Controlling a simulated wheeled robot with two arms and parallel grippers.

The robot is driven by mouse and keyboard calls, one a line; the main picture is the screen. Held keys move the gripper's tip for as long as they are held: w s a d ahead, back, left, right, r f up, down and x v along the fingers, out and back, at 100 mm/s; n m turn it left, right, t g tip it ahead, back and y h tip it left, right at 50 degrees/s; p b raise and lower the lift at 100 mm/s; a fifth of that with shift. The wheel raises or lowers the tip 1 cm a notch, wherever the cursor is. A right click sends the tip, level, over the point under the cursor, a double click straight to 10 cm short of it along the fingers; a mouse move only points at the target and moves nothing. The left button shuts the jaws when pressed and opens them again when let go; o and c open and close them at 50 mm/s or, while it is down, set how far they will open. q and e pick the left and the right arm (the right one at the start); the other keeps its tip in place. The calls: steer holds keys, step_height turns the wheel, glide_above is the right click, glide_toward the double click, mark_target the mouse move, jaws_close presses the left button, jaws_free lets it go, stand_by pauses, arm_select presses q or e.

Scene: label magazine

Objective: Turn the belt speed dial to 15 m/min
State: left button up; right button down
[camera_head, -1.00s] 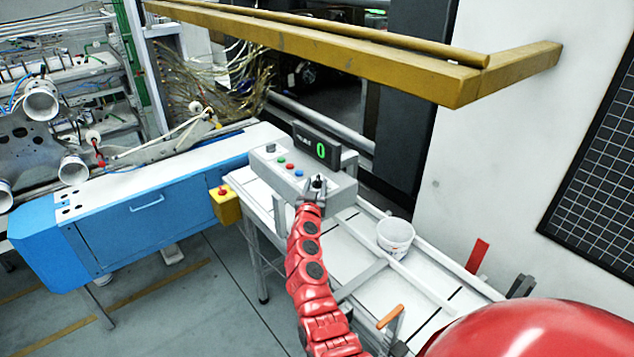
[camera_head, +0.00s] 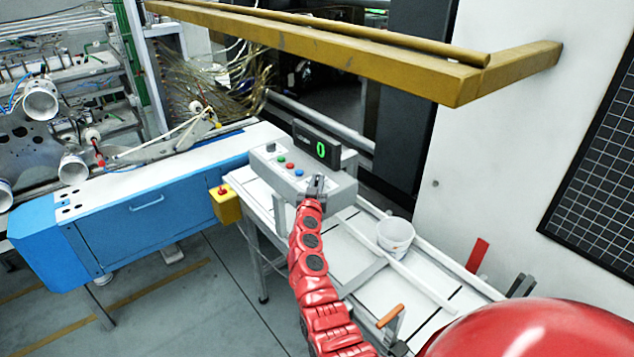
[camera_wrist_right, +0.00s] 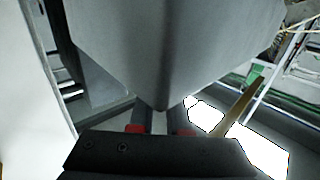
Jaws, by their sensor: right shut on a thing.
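The grey control box (camera_head: 285,172) stands on the white bench and carries several coloured buttons. The black display (camera_head: 317,146) behind it reads a green 0. My right gripper (camera_head: 316,186) is at the right end of the box's sloping face and is shut on the belt speed dial, which the fingers hide. In the right wrist view, the box's grey casing (camera_wrist_right: 170,45) fills the upper middle, and my right gripper's red-marked fingers (camera_wrist_right: 160,125) meet its lower edge. The dial's pointer and scale cannot be read. My left gripper is not in view.
A white tub (camera_head: 395,238) stands on the bench right of my arm. An orange-handled lever (camera_head: 390,316) is at the near end. A yellow box with a red button (camera_head: 226,204) hangs left of the bench. A yellow beam (camera_head: 330,55) crosses above.

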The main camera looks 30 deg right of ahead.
steer(key=n+t+y+p, duration=0.1)
steer(key=p, duration=0.1)
steer(key=n+t+y+p, duration=0.1)
steer(key=y+p, duration=0.1)
steer(key=p, duration=0.1)
steer(key=shift+s+d+r+n+y, duration=0.2)
steer(key=shift+r+n+y, duration=0.1)
steer(key=shift+n, duration=0.1)
steer(key=shift+f+t+y+p, duration=0.25)
steer(key=shift+t+y+p, duration=0.05)
steer(key=shift+t, duration=0.1)
steer(key=shift+w+n, duration=0.1)
steer(key=shift+n, duration=0.2)
steer(key=c, duration=0.9)
jaws_free()
